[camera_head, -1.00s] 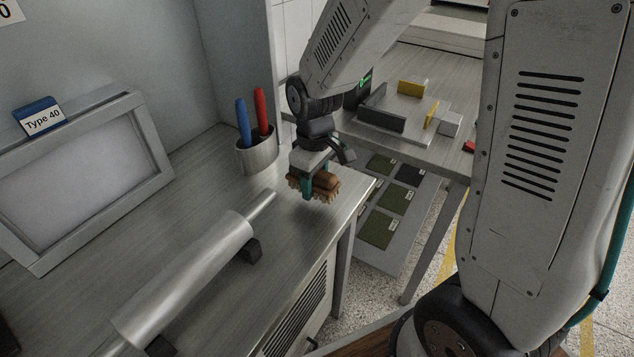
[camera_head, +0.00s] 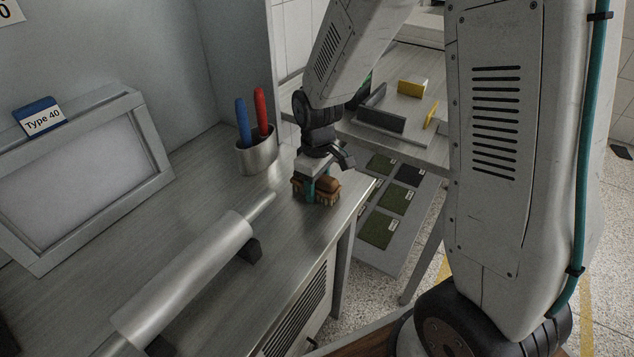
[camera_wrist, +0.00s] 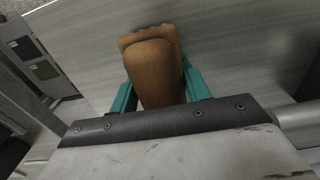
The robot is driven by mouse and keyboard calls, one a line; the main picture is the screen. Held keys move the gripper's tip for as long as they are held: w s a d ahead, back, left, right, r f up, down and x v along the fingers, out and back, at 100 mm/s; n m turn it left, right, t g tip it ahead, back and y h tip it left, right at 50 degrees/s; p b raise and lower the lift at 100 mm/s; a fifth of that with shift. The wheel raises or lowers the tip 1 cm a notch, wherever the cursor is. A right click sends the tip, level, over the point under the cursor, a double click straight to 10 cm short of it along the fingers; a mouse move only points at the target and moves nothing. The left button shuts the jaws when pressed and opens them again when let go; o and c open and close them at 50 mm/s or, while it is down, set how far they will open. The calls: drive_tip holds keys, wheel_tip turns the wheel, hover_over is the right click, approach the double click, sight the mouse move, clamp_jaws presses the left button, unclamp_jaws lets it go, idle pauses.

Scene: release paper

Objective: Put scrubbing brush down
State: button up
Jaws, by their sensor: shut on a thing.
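The scrubbing brush (camera_head: 327,186) has a brown wooden body with bristles below. It is at the right end of the grey workbench (camera_head: 215,205), near the edge. My gripper (camera_head: 312,184) is shut on it from above with teal fingers. In the wrist view, the brush's brown handle (camera_wrist: 155,72) lies between the two teal fingers (camera_wrist: 160,92). The bristles are at or very close to the bench top; I cannot tell whether they touch.
A metal roller (camera_head: 185,280) lies on supports in front. A framed panel (camera_head: 80,190) labelled Type 40 leans at the left. A second table (camera_head: 400,140) stands behind right.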

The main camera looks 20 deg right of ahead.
drive_tip(key=shift+s+f, duration=0.1)
drive_tip(key=shift+f, duration=0.2)
